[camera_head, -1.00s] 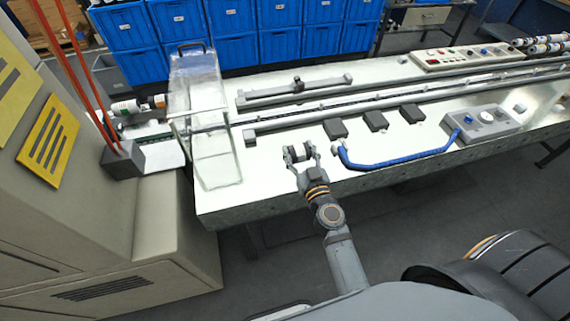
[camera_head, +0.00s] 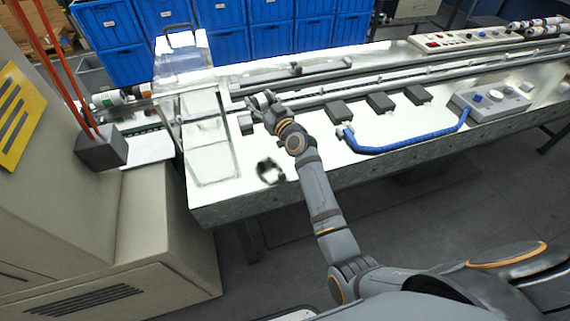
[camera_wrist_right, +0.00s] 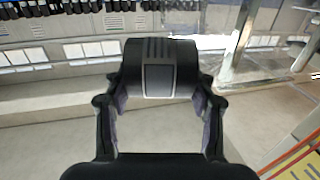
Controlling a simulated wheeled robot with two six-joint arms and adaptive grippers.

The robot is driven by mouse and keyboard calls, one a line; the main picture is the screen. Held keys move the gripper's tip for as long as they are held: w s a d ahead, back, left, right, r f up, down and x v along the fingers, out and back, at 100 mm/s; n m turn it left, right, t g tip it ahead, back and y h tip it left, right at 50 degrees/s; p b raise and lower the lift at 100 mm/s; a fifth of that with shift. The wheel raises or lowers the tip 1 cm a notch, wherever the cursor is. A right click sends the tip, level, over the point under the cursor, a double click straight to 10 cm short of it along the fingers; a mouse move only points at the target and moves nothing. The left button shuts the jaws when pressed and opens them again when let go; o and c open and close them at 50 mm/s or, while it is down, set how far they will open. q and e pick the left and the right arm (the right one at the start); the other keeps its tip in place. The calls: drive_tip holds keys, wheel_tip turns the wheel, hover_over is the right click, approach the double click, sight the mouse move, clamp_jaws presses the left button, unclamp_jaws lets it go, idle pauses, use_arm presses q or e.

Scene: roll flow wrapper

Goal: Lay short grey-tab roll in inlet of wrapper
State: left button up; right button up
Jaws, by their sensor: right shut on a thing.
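My right gripper (camera_head: 262,103) is shut on the short grey-tab roll (camera_head: 265,99), small in the head view. In the right wrist view the roll (camera_wrist_right: 145,80) is dark with a grey tab, held crosswise between the fingertips of the gripper (camera_wrist_right: 157,95). The gripper is over the near rail of the wrapper, just right of its clear guard (camera_head: 205,140). Long metal rails (camera_head: 390,86) run from the right toward this guard. I cannot tell whether the roll touches the rail. My left gripper is not in view.
Black blocks (camera_head: 380,103) and a blue hose (camera_head: 410,146) lie right of my arm. A control box (camera_head: 490,102) stands farther right. Rolls (camera_head: 107,98) lie left of the guard.

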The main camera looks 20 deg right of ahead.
drive_tip(key=shift+w+f, duration=0.1)
drive_tip(key=shift+w, duration=0.6)
drive_tip(key=shift+w+r, duration=0.15)
drive_tip(key=shift+r, duration=0.05)
drive_tip(key=s+d+f, duration=0.1)
drive_tip(key=s+f, duration=0.1)
drive_tip(key=s, duration=0.2)
drive_tip(key=s+d+f, duration=0.2)
drive_tip(key=s+f, duration=0.1)
drive_tip(key=s+d+f+b, duration=0.1)
drive_tip(key=s+f, duration=0.2)
drive_tip(key=s, duration=0.1)
drive_tip(key=shift+s+d+f, duration=0.25)
drive_tip(key=shift+s+d, duration=0.1)
drive_tip(key=shift+d, duration=0.05)
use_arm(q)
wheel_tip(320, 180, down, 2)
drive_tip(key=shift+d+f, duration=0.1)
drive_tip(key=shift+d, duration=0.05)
use_arm(e)
drive_tip(key=shift+s+d+f, duration=0.15)
drive_tip(key=shift+s+f, duration=0.1)
drive_tip(key=shift+s, duration=0.1)
drive_tip(key=f, duration=0.1)
drive_tip(key=f+b, duration=0.2)
drive_tip(key=shift+s+d+f, duration=0.15)
drive_tip(key=shift+s+f, duration=0.15)
drive_tip(key=shift+f, duration=0.1)
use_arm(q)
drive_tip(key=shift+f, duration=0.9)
